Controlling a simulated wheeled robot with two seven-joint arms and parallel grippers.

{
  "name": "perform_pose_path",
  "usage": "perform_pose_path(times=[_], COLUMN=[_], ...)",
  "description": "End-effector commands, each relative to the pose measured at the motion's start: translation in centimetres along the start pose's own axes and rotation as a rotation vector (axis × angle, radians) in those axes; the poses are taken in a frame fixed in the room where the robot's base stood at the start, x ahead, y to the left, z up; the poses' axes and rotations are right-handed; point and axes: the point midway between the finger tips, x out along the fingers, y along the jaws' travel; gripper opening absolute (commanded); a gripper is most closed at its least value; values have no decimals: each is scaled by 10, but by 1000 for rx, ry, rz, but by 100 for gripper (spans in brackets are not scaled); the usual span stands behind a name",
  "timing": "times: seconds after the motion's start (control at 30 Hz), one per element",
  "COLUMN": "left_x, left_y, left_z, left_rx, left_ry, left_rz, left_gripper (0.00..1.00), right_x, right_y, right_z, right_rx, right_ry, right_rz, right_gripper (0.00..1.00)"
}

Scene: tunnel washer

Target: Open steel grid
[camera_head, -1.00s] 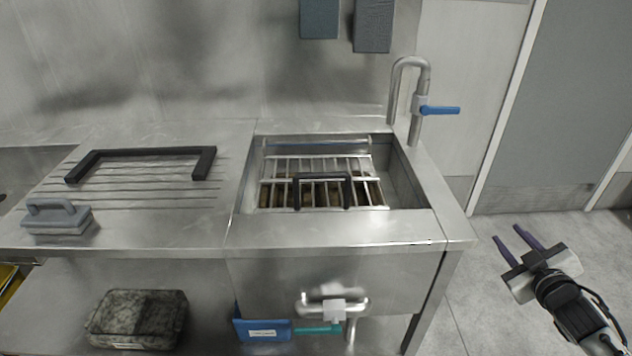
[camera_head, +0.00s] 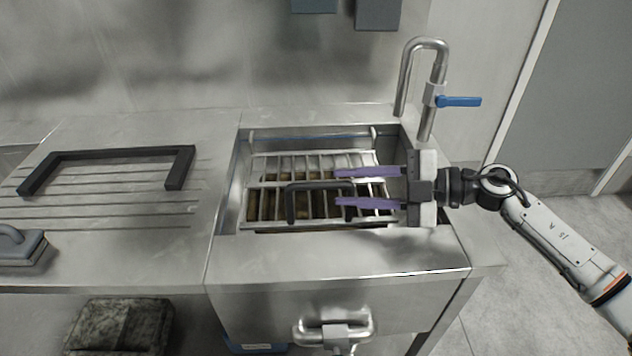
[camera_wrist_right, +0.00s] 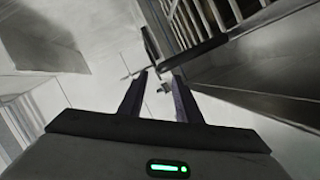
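The steel grid (camera_head: 262,162) lies inside the sink basin, with a black U-shaped handle (camera_head: 320,186) on its front part. My right gripper (camera_head: 337,188) reaches in from the right over the basin. Its two purple fingers are open and apart, with the right end of the handle showing between the tips in the head view. I cannot tell whether they touch it. In the right wrist view the open fingers (camera_wrist_right: 159,76) show with nothing held, and a dark bar, seemingly the handle (camera_wrist_right: 185,53), lies beyond them beside the grid (camera_wrist_right: 212,14). My left gripper is not in view.
A tap (camera_head: 421,75) with a blue lever (camera_head: 459,102) stands behind the basin near my right arm. The sink's steel front rim (camera_head: 340,257) borders the basin. A second black handle (camera_head: 108,153) and a grey brush-like block (camera_head: 22,249) are on the drainboard at left.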

Motion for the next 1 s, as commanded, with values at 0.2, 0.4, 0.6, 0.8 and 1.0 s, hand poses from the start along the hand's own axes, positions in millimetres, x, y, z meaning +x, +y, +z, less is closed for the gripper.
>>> perform_pose_path(times=[0.2, 0.4, 0.6, 0.8, 1.0], left_x=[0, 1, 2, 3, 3], left_y=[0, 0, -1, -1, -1], left_z=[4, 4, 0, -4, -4], left_rx=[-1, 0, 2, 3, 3], left_ry=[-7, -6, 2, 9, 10], left_rz=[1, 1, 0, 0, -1], left_gripper=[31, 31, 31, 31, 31], right_x=[42, 64, 69, 69, 69], right_y=[1, 1, 1, 1, 1], right_z=[-1, 0, 0, 0, 0], right_rx=[1, -1, 0, 0, 0], right_ry=[2, 0, -1, -1, -1], right_rz=[2, 3, 3, 3, 3], right_gripper=[31, 31, 31, 24, 0])
